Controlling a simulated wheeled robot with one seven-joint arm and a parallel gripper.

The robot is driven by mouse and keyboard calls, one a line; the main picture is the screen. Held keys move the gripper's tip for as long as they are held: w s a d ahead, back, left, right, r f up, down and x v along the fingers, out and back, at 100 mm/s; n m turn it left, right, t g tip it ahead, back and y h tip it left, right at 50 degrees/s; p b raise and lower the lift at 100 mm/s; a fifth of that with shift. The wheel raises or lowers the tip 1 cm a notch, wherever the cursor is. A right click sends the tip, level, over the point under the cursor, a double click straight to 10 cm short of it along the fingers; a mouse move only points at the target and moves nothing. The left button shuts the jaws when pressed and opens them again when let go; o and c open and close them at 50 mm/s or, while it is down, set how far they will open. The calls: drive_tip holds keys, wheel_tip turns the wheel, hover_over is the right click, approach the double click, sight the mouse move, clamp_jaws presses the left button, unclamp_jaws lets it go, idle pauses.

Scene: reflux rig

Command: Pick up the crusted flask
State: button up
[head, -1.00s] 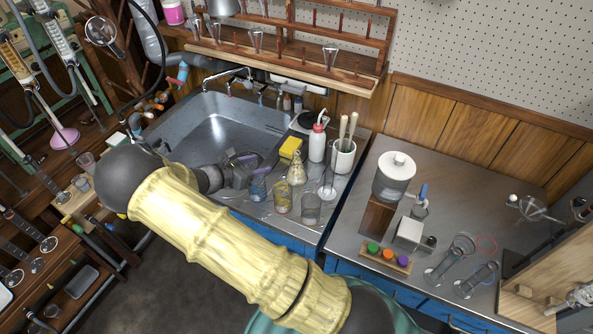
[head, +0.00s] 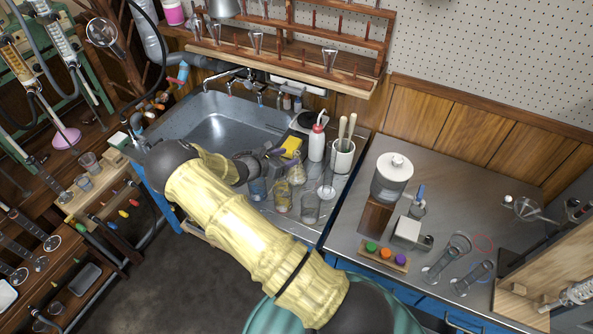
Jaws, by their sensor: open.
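The crusted flask looks to be the small conical flask (head: 297,174) with a yellowish tint, upright on the steel ledge at the right of the sink; the crust itself is too small to make out. My gripper (head: 282,160) is open just to the left of the flask's neck, close to it. I cannot tell whether a finger touches the glass.
A blue-tinted beaker (head: 257,188), a yellow-stained beaker (head: 282,196) and a clear beaker (head: 310,208) stand in front of the flask. A yellow sponge (head: 291,146), a white wash bottle (head: 317,144) and a brush pot (head: 342,156) stand behind it. The sink (head: 215,128) lies left.

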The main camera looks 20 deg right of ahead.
sight(294, 156)
drive_tip(key=p+x, duration=0.1)
drive_tip(key=x, duration=0.3)
drive_tip(key=shift+d+f+p, duration=0.2)
drive_tip(key=shift+d+p, duration=0.05)
drive_tip(key=shift+p, duration=0.1)
drive_tip(key=shift+s+d+f, duration=0.1)
drive_tip(key=shift+d, duration=0.1)
clamp_jaws()
idle(0.3)
